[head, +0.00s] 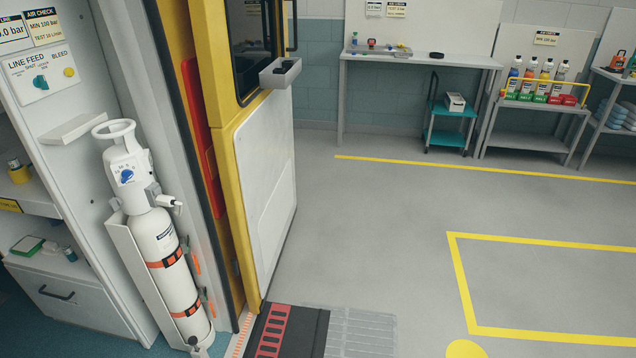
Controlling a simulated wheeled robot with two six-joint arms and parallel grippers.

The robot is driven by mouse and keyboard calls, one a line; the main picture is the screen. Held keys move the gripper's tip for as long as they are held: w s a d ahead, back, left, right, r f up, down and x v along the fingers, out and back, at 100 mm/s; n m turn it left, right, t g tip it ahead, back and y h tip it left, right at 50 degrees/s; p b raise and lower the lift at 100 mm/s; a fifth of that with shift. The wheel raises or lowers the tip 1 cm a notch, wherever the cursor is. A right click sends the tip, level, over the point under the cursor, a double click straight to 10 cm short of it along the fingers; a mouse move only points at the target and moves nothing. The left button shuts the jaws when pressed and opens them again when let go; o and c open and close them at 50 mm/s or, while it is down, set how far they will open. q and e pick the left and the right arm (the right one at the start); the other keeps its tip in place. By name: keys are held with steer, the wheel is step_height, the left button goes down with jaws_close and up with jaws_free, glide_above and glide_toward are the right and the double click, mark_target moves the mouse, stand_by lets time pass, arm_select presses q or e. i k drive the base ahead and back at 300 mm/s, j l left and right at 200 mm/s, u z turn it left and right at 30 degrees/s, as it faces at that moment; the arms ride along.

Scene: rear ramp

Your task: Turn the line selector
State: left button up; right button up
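The line feed panel (42,76) is a white plate on the grey wall at the upper left. It carries a teal selector knob (40,83) under the "LINE FEED" lettering, with small position labels above it that are hard to read. A yellow bleed button (69,72) sits to the right of the knob. I cannot tell exactly which position the knob points to. Neither of my grippers is in view.
A white gas cylinder (165,240) with a blue knob (127,175) stands strapped below the panel. A small shelf (70,129) juts out between them. The yellow-framed door (265,165) stands open. A ramp (290,332) leads to clear grey floor (390,240).

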mark_target(41, 81)
steer(key=u, duration=1.4)
